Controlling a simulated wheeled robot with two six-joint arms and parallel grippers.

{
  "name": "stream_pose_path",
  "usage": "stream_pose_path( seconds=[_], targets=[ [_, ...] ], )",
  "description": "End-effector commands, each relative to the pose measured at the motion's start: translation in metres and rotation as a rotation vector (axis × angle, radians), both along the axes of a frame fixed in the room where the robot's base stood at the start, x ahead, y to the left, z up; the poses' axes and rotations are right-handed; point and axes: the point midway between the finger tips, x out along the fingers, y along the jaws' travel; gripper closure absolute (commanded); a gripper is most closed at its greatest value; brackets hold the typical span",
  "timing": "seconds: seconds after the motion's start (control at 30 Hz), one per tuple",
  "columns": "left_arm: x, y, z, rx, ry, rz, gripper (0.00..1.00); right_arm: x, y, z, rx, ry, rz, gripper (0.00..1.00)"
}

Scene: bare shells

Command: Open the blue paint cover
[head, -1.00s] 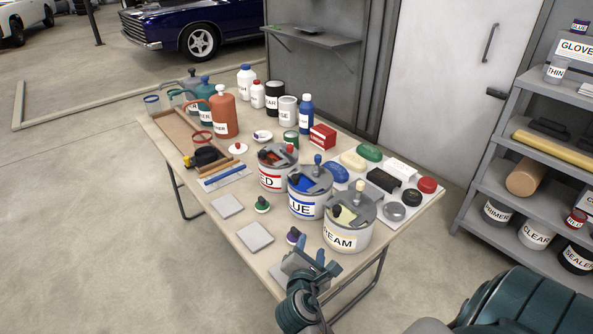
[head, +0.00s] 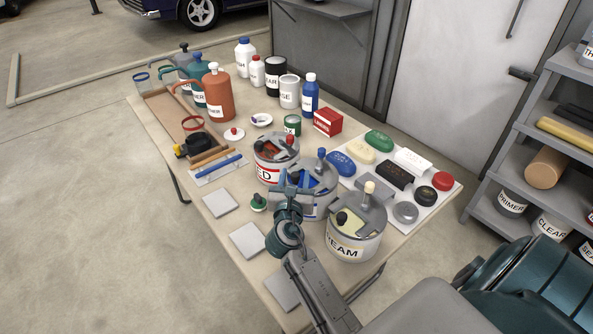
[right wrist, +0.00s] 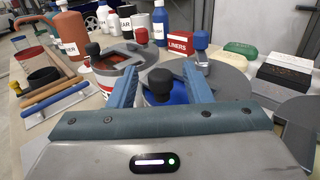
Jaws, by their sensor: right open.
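The blue paint can (head: 322,206) stands between the red can (head: 268,172) and the cream can (head: 352,247) in the head view. Its grey lid has a blue-topped knob (head: 321,154), and blue paint shows through its opening. My right gripper (head: 294,180) is over the left part of this lid and hides some of it and the label. In the right wrist view my right gripper (right wrist: 160,78) is open, with a black round knob (right wrist: 160,84) between its two fingers. Contact with the knob cannot be told. My left gripper is not in view.
Several bottles, a red box (head: 328,122) and coloured blocks crowd the table's back and right. A wooden tray (head: 165,108) lies at the left. Flat grey squares (head: 249,240) lie along the front. A shelf rack (head: 520,140) stands at the right.

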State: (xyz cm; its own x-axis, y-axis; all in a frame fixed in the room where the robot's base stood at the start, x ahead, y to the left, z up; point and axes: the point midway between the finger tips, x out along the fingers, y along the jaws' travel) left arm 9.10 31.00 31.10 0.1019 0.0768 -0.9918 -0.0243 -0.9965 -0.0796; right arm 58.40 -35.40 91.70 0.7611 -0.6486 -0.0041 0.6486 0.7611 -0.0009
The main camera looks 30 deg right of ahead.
Motion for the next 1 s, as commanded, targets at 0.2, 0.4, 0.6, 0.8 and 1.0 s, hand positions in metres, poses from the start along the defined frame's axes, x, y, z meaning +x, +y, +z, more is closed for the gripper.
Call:
stream_pose_path(
  seconds=[0.2,0.4,0.6,0.8,1.0],
  targets=[
    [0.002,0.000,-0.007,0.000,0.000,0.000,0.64,0.020,-0.018,-0.001,-0.001,-0.001,-0.001,0.55],
    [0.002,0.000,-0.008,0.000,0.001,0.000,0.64,0.025,-0.022,0.000,0.001,0.001,-0.001,0.55],
    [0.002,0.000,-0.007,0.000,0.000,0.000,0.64,0.024,-0.022,0.000,0.001,0.000,-0.001,0.61],
    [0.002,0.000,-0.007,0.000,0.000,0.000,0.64,0.024,-0.021,0.000,0.001,0.000,-0.001,1.00],
    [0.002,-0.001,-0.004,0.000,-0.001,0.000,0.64,0.024,-0.019,0.001,0.003,0.000,-0.001,1.00]
  ],
)
